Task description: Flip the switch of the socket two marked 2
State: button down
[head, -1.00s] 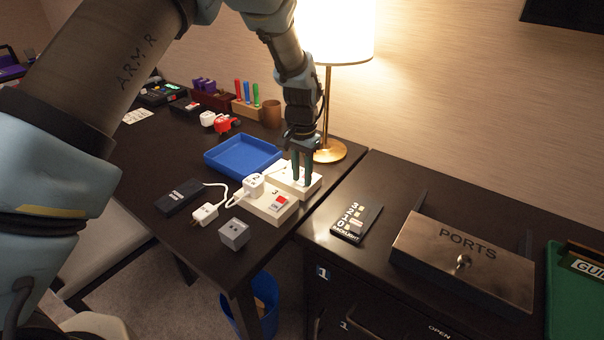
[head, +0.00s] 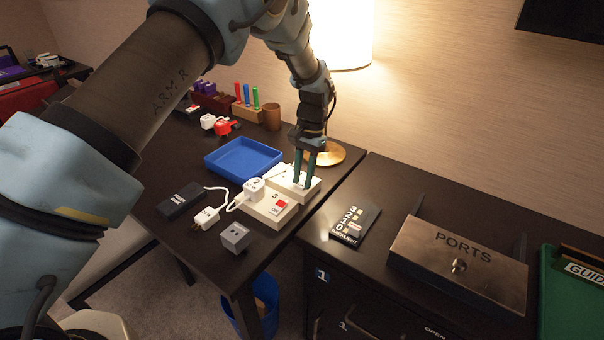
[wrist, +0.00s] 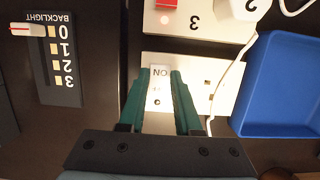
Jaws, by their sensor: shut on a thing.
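A white socket plate (head: 311,191) lies on the dark desk, beyond the socket plate marked 3 (head: 262,209). In the wrist view, the nearer plate (wrist: 218,72) shows socket holes and a pale switch (wrist: 158,88) beside an upside-down ON label. Its number cannot be made out. My gripper (head: 301,184) points down at this plate. Its two teal fingers (wrist: 158,80) stand on either side of the switch and are shut on it. The fingers partly cover the plate. The socket marked 3 has a red switch (head: 281,204).
A white plug (head: 253,187) sits on the socket marked 3, with its cord running close by. A blue tray (head: 243,158), a lamp (head: 325,154), a grey cube (head: 235,237) and a backlight slider panel (head: 349,222) surround the area.

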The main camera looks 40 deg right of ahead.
aim_at(303, 183)
dwell(0.3)
jog(key=c, duration=0.6)
grip_release()
notch_tip(303, 183, up, 10)
jog(key=b, duration=0.2)
jog(key=shift+b, duration=0.35)
